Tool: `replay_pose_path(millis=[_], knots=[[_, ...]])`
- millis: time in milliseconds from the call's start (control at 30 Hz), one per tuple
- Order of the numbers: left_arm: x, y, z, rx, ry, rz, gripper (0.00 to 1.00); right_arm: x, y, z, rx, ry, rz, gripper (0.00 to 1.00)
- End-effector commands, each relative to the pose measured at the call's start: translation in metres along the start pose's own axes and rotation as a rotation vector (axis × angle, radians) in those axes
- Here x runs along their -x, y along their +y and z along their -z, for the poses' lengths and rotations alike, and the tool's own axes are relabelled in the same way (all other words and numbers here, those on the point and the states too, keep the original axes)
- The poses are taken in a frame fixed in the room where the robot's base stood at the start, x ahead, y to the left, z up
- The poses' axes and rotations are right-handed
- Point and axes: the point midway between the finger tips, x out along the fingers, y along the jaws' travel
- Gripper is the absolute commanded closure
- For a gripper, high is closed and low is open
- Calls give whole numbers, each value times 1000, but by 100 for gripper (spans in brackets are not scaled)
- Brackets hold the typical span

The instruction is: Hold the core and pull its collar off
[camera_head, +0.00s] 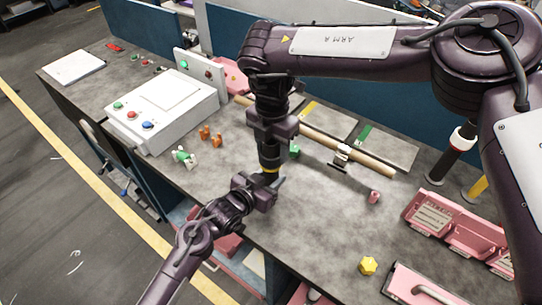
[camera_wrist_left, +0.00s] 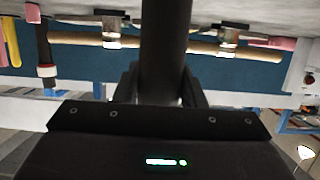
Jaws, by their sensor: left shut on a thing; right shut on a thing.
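A dark upright cylinder, the core (camera_head: 269,158), stands between my two grippers in the head view, with a yellow band near its lower end. My left gripper (camera_head: 272,184) comes in from the lower left and is shut on the core's lower part. In the left wrist view the dark core (camera_wrist_left: 166,45) runs between the two fingers (camera_wrist_left: 160,90). My right gripper (camera_head: 270,142) points down from above and is shut around the upper end of the same piece. The collar cannot be told apart from the core and the right fingers here.
A long wooden rod (camera_head: 340,150) lies across the table behind the grippers. A white control box (camera_head: 165,105) stands at left, with small orange and green parts near it. The grey tabletop is clear around front centre.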

Motion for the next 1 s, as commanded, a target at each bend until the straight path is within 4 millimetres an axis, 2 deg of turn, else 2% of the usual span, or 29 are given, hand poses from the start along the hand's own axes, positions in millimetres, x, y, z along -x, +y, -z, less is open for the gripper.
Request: replay_pose_path(millis=[267,1000], knots=[[0,0,0,0,0,0,88,9,1,0,0,0,-2,76],[0,0,0,0,-1,-1,88,87,0,0,0,-1,-2,76]])
